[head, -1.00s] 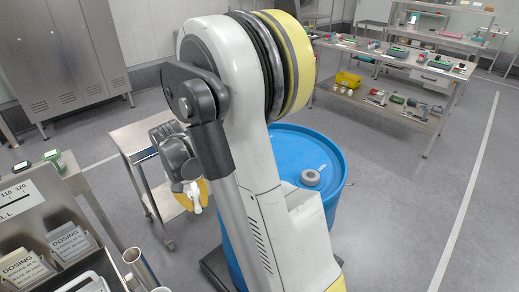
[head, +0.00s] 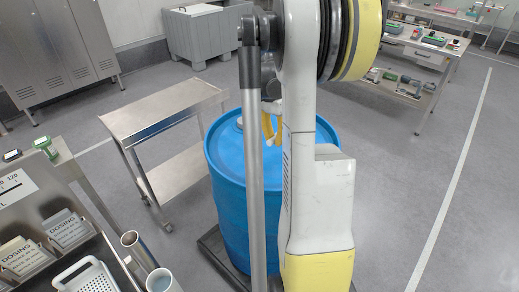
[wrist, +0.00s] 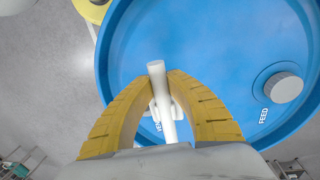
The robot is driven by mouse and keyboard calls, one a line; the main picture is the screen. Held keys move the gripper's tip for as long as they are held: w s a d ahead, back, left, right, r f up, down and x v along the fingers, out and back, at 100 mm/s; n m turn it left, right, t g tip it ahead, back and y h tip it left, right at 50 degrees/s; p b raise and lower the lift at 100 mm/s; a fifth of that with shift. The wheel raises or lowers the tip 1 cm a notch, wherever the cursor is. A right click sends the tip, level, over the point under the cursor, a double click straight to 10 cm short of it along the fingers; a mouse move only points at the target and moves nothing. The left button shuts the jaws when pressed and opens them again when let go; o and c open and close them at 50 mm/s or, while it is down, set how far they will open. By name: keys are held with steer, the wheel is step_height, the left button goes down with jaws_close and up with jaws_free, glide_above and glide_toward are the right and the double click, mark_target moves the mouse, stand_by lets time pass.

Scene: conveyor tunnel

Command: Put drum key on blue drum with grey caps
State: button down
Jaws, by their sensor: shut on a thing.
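The blue drum (head: 225,165) stands upright, partly hidden behind my arm; its lid (wrist: 215,45) fills much of the wrist view. A round grey cap (wrist: 284,87) sits on the lid at the right, beside the word FEED. Another label is partly covered by my gripper. My gripper (wrist: 168,80) has yellow fingers closed around the pale drum key (wrist: 157,72), a light bar with a wider part between the fingers. In the head view my gripper (head: 269,125) is over the drum lid, largely hidden by my arm. I cannot tell if the key touches the lid.
The drum stands on a dark low base (head: 215,248). A steel cart (head: 165,112) is at its left. A grey crate (head: 210,35) is behind. Floor on the right is clear.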

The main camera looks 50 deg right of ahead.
steer(key=b, duration=0.3)
glide_above(249, 159)
steer(key=f, duration=0.6)
steer(key=shift+w, duration=0.2)
steer(key=shift+f+b, duration=0.75)
steer(key=shift+f, duration=1.2)
steer(key=shift+f, duration=0.15)
steer(key=c, duration=1.4)
jaws_free()
step_height(249, 159, up, 12)
steer(key=w+p, duration=0.1)
steer(key=p, duration=0.3)
steer(key=shift+w+r, duration=0.15)
steer(key=shift+r, duration=0.05)
